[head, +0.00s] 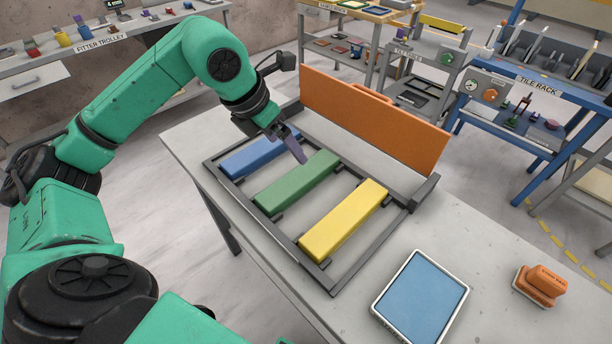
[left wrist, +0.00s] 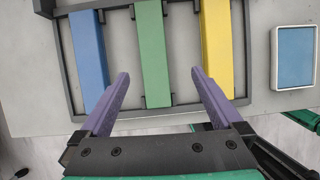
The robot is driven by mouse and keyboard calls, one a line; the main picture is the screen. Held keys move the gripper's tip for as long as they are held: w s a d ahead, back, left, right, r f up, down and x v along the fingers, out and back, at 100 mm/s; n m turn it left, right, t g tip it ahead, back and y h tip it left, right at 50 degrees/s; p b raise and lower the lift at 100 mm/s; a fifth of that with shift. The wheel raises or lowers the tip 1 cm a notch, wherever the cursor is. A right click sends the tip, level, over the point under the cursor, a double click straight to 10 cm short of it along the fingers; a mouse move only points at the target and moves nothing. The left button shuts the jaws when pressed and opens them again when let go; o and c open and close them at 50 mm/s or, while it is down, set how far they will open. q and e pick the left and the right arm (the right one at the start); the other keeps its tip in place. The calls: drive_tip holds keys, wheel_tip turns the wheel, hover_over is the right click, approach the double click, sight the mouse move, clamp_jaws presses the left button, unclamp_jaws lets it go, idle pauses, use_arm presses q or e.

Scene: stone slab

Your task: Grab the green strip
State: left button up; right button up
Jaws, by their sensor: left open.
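The green strip (head: 297,183) lies in the middle of a dark grey frame (head: 233,194) on the table, between the blue strip (head: 258,155) and the yellow strip (head: 343,221). My left gripper (head: 300,158) is above the frame, near the far end of the green strip. In the left wrist view the green strip (left wrist: 153,55) runs up from between the two purple fingers of my left gripper (left wrist: 157,88). The fingers are wide apart with nothing held. The blue strip (left wrist: 88,55) and yellow strip (left wrist: 217,45) lie either side. My right gripper is not seen.
An orange panel (head: 373,117) stands upright along the frame's far side. A blue-topped tray (head: 420,296) and an orange block (head: 539,286) sit on the table's right part. The trolley and tile rack stand beyond the table.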

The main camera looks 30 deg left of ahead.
use_arm(q)
drive_tip(key=p, duration=0.1)
approach(300, 176)
drive_tip(key=shift+y, duration=0.3)
drive_tip(key=p+x, duration=0.3)
drive_tip(key=x, duration=0.5)
drive_tip(key=shift+d+f, duration=0.2)
drive_tip(key=shift+f, duration=0.2)
drive_tip(key=c, duration=1.5)
drive_tip(key=shift+r, duration=0.1)
clamp_jaws()
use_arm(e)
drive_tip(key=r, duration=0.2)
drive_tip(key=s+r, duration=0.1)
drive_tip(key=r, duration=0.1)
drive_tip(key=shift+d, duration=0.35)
use_arm(q)
drive_tip(key=shift+w, duration=0.1)
